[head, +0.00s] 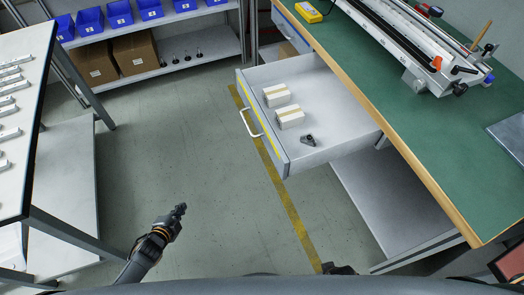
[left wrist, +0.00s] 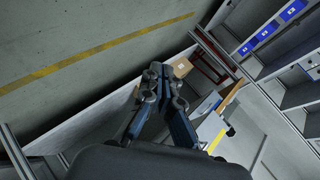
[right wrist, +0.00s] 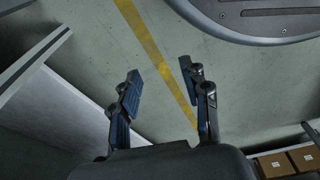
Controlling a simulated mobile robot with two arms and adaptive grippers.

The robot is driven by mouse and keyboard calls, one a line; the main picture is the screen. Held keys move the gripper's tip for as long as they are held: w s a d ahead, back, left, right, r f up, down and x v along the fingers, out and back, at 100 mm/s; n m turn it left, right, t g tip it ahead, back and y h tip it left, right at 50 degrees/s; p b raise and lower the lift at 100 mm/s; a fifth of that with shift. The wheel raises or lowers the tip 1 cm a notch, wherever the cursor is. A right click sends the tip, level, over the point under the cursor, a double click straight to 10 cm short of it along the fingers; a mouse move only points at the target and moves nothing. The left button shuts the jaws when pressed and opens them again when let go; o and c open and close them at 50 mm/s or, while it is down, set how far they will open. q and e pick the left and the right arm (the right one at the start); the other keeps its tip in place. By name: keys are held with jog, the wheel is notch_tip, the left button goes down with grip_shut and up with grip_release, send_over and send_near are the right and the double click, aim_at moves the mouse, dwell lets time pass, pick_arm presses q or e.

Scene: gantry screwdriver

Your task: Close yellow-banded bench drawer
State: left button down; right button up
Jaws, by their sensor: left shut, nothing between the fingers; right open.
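The yellow-banded drawer (head: 345,118) of the green-topped bench (head: 420,135) stands pulled out in the head view. A yellow strip runs along its grey front, which carries a pale bow handle (head: 249,124). Two light taped boxes (head: 276,95) (head: 290,117) and a small dark part (head: 308,140) lie inside. My left gripper (head: 181,210) is shut and empty, below and left of the drawer front, apart from it. Its closed fingers show in the left wrist view (left wrist: 160,74). My right gripper (right wrist: 163,80) is open and empty over the floor; only a dark bit shows at the head view's bottom edge.
A table with metal parts (head: 25,75) stands at the left. A shelf with blue bins (head: 120,12) and cardboard boxes (head: 142,52) is at the back. Floor with a yellow line (head: 290,205) is clear between table and bench. A long rail device (head: 415,50) lies on the bench.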

aim_at(272, 140)
pick_arm(q)
jog(key=w+d+r+m+t+h+b, duration=0.1)
jog(key=w+d+r+m+h+b, duration=0.3)
jog(key=r+m, duration=0.4)
jog(key=w+d+r+m+t+h+b, duration=0.2)
jog(key=w+d+r+m+h+b, duration=0.15)
jog(key=w+r+m, duration=0.4)
jog(key=s+d+r+m+g+h+b, duration=0.25)
jog(key=d+r+m+g+h, duration=0.2)
jog(key=m, duration=0.45)
jog(key=s+d+r+m+g+h+b, duration=0.25)
jog(key=s+d+r+m, duration=0.2)
jog(key=m, duration=0.55)
jog(key=shift+n+g, duration=0.3)
jog(key=shift+n, duration=0.05)
jog(key=x, duration=0.8)
jog(key=r+p+x, duration=0.1)
jog(key=x, duration=0.4)
jog(key=shift+w, duration=0.15)
jog(key=shift+d, duration=0.15)
pick_arm(e)
jog(key=w+r, duration=0.2)
jog(key=r, duration=0.6)
jog(key=w+r+t, duration=0.1)
jog(key=w+r, duration=0.2)
jog(key=r, duration=0.5)
jog(key=shift+w+a+r, duration=0.15)
jog(key=shift+a, duration=0.1)
